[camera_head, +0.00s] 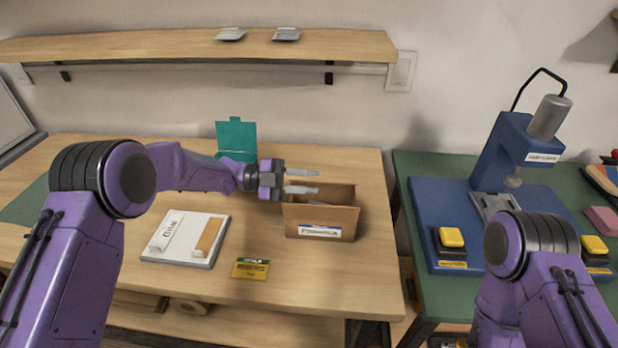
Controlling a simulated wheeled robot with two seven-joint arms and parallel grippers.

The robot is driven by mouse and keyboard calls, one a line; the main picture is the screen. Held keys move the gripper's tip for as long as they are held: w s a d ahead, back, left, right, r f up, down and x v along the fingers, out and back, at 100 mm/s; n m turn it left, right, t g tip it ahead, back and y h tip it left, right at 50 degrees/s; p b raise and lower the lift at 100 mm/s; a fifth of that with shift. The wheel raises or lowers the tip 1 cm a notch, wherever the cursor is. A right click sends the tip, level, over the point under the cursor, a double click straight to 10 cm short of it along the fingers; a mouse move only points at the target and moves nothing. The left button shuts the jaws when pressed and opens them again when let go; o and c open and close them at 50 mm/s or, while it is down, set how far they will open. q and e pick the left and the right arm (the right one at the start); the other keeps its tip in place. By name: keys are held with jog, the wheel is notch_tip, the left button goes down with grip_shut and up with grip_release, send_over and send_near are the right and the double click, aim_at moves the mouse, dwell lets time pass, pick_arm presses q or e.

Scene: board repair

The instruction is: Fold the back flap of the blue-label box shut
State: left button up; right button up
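The brown cardboard box (331,218) stands on the wooden table, with a white and blue label (320,231) on its front. Its top is at least partly open, and a darker brown panel (338,194) shows at its back. I cannot tell whether that panel is the back flap or the inner wall. My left gripper (318,181) reaches in from the left, over the box's back left part. Its two pale fingers are apart with nothing seen between them. I cannot tell whether they touch the box. My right gripper is not in view; only the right arm shows.
A teal open case (237,139) stands behind my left forearm. A white board (186,239) and a yellow-green packet (250,268) lie left of the box. A blue press (516,150) stands on the green table at right. A wooden shelf (180,45) runs above.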

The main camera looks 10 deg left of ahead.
pick_arm(q)
jog(key=shift+d, duration=0.4)
grip_shut()
jog(key=m+b, duration=0.1)
jog(key=b, duration=0.1)
jog(key=f+m+b, duration=0.1)
jog(key=shift+s+f+b, duration=0.25)
jog(key=shift+s+b, duration=0.1)
jog(key=shift+b, duration=0.05)
jog(key=shift+s+m+b, duration=0.1)
jog(key=shift+m+b, duration=0.25)
jog(key=shift+m, duration=0.05)
jog(key=shift+r, duration=0.2)
grip_release()
